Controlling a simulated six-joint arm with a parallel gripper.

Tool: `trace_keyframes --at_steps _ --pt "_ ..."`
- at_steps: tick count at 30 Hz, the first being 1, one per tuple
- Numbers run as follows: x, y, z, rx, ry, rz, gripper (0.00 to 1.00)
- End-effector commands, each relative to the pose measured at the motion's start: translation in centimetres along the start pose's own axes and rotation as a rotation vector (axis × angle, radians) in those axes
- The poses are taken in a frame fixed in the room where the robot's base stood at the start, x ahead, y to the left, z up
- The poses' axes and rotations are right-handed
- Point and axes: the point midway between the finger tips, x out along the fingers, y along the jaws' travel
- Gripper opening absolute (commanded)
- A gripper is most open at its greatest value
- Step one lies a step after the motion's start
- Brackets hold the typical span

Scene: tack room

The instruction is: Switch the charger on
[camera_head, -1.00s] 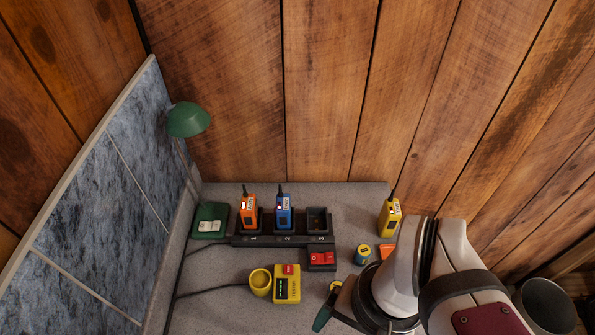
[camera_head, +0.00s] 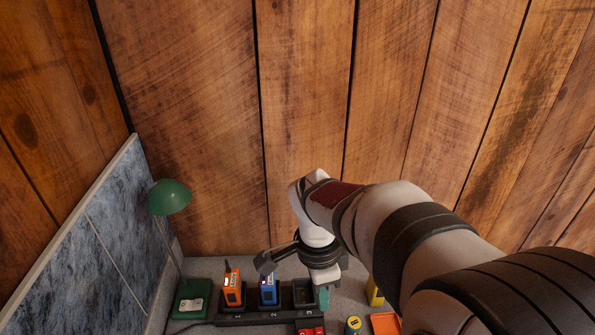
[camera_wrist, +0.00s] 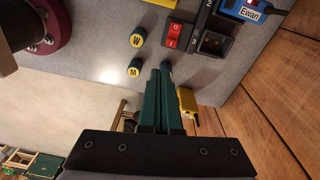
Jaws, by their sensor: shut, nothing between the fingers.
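The black charger (camera_head: 240,320) stands on the grey counter. An orange radio (camera_head: 234,290) and a blue radio (camera_head: 269,289) stand in its first two slots; the third slot (camera_head: 303,292) is empty. Its red rocker switch (camera_head: 311,331) shows at the bottom edge of the head view, and in the wrist view (camera_wrist: 174,36) with pale marks. I cannot tell which way it is tipped. My gripper (camera_head: 323,298) is shut and empty, pointing down just right of the empty slot. In the wrist view its green fingertips (camera_wrist: 160,70) are together, apart from the switch.
A yellow radio (camera_head: 374,291) stands right of the charger, partly behind my fingers in the wrist view. Two yellow-topped round pieces marked W (camera_wrist: 137,40) and M (camera_wrist: 133,70) stand near the switch. An orange tray (camera_head: 385,323) is at right; a green lamp (camera_head: 170,197) is at left.

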Motion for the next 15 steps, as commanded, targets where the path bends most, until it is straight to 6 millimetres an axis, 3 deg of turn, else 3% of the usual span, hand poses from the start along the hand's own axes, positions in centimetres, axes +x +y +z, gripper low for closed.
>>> trace_keyframes --at_steps 2,5,15 --pt "1.0 -1.9 0.2 0.081 0.021 -0.001 0.00" --pt "1.5 -3.0 0.3 0.142 0.033 -0.008 0.00" --pt "1.8 -3.0 0.3 0.152 0.034 -0.007 0.00"
